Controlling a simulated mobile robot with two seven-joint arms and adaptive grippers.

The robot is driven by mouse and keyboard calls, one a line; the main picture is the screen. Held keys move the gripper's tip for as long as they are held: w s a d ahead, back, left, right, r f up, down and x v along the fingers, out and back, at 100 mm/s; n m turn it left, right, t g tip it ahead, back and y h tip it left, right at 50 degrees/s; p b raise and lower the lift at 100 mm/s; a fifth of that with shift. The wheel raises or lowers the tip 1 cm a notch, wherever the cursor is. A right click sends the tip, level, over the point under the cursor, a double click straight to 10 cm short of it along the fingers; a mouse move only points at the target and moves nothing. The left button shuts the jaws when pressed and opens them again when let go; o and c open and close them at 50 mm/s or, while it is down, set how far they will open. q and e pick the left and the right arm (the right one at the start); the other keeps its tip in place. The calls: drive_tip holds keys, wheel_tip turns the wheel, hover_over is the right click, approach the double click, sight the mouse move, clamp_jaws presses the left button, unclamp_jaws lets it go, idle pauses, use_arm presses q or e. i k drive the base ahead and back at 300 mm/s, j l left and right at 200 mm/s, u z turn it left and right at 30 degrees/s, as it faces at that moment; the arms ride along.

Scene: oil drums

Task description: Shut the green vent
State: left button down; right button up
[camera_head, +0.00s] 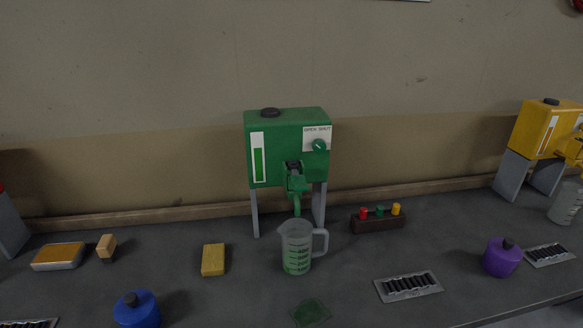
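A green drum box (287,147) stands on grey legs at the middle back of the bench in the head view. Its vent is a small round green knob (319,145) on a white plate marked OPEN and SHUT (317,132). The knob is too small to tell its setting for sure. A green tap (296,184) hangs from the box's front. A clear measuring jug (297,248) with green liquid stands below the tap. Neither of my grippers is in view.
A rack with red, green and yellow caps (378,222) lies right of the jug. A yellow sponge (213,259) lies left, a green puddle (311,312) in front. A blue container (137,309), a purple container (502,257) and a yellow drum (543,131) stand farther out.

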sight(319, 146)
drive_tip(key=k+l+z, duration=0.15)
drive_tip(key=z, duration=0.25)
drive_tip(key=k+l+z, duration=0.2)
drive_tip(key=z, duration=0.2)
drive_tip(key=k+l, duration=0.05)
drive_tip(key=k, duration=0.05)
